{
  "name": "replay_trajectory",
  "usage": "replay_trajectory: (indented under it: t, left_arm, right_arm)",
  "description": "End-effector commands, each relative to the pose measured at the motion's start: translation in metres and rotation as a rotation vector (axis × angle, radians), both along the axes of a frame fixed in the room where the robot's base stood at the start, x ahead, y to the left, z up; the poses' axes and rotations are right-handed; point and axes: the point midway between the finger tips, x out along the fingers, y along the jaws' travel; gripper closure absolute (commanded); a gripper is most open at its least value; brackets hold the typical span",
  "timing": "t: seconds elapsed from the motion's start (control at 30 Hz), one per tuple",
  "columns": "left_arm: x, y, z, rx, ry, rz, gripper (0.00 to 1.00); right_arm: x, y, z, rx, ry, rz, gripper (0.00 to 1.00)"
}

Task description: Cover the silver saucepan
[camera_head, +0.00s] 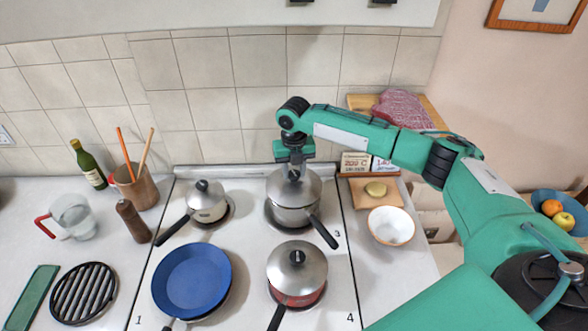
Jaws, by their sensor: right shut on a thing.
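The silver saucepan (292,216) stands on the back right burner, by the number 3, with its dark handle pointing to the lower right. A silver domed lid (299,190) is over its mouth, roughly lined up with the rim. I cannot tell whether the lid rests on the rim or hangs just above it. My right gripper (293,172) comes down from above and is shut on the lid's knob, which its fingers partly hide. My left gripper is not in view.
A lidded cream saucepan (208,210) stands to the left. A blue frying pan (191,281) and a lidded red saucepan (302,299) stand in front. A white bowl (391,226) and a wooden board (361,197) are to the right. The tiled wall (205,107) is close behind.

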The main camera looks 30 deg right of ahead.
Motion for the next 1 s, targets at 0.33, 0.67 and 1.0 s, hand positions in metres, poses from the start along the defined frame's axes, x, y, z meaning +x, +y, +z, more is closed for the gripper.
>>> replay_trajectory:
  t: [0.33,0.67,1.0]
  left_arm:
    - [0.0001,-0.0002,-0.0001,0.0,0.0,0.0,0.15]
    - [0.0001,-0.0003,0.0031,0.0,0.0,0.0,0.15]
    - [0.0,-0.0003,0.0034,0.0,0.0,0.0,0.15]
  right_arm:
    - [0.0001,-0.0001,-0.0001,0.0,0.0,0.0,1.0]
    - [-0.0005,0.0,-0.0046,0.0,0.001,0.0,1.0]
    - [-0.0003,-0.0002,-0.0065,0.0,0.0,0.0,1.0]
